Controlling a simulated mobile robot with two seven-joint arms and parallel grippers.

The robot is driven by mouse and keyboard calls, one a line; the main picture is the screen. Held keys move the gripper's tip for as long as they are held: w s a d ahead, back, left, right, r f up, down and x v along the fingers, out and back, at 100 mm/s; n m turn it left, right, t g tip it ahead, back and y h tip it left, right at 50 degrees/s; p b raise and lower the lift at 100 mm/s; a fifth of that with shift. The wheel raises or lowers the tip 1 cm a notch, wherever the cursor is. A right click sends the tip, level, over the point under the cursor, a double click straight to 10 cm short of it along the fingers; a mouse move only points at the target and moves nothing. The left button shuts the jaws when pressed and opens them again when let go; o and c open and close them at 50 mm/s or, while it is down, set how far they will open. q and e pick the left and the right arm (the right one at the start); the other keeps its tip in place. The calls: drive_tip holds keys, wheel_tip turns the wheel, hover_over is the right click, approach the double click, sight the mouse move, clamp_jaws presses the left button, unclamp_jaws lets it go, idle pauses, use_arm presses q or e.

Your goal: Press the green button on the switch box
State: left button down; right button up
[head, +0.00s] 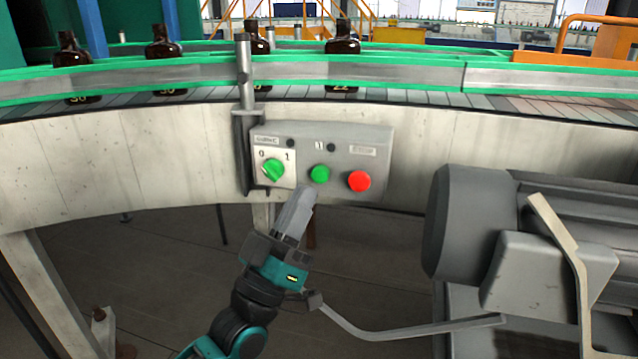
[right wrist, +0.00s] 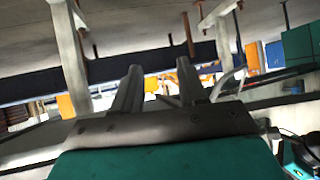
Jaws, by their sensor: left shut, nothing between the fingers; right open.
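The grey switch box (head: 340,138) is fixed to the side of the conveyor. Its round green button (head: 320,174) sits in the middle, with a red button (head: 359,181) to its right and a green rotary switch (head: 273,171) marked 0 and 1 to its left. My left gripper (head: 306,190) is shut and empty, its fingertips just below and left of the green button in the head view. I cannot tell whether they touch the box. My right gripper (right wrist: 158,82) shows only in the right wrist view, its two fingers apart with nothing between them.
Several amber bottles (head: 343,47) stand on the conveyor behind a green-edged rail (head: 390,72). A metal post (head: 244,80) rises at the box's left edge. A large grey motor (head: 475,220) fills the lower right. The floor below the box is dark.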

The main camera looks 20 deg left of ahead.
sight(320, 174)
use_arm(q)
drive_tip(key=shift+w+d, duration=0.1)
drive_tip(key=shift+w, duration=1.5)
use_arm(e)
drive_tip(key=shift+w+a+r, duration=0.1)
drive_tip(key=shift+w+a, duration=0.1)
drive_tip(key=shift+a, duration=0.05)
use_arm(q)
drive_tip(key=shift+b, duration=0.3)
use_arm(e)
drive_tip(key=shift+d, duration=0.1)
use_arm(q)
drive_tip(key=shift+w, duration=0.4)
drive_tip(key=shift+w, duration=0.45)
use_arm(e)
drive_tip(key=shift+f, duration=0.2)
idle(0.5)
use_arm(q)
drive_tip(key=shift+s, duration=0.1)
use_arm(e)
drive_tip(key=shift+r, duration=0.1)
use_arm(q)
drive_tip(key=shift+s+p, duration=0.35)
drive_tip(key=shift+s, duration=0.4)
use_arm(e)
drive_tip(key=shift+r, duration=0.45)
use_arm(q)
drive_tip(key=shift+s, duration=0.1)
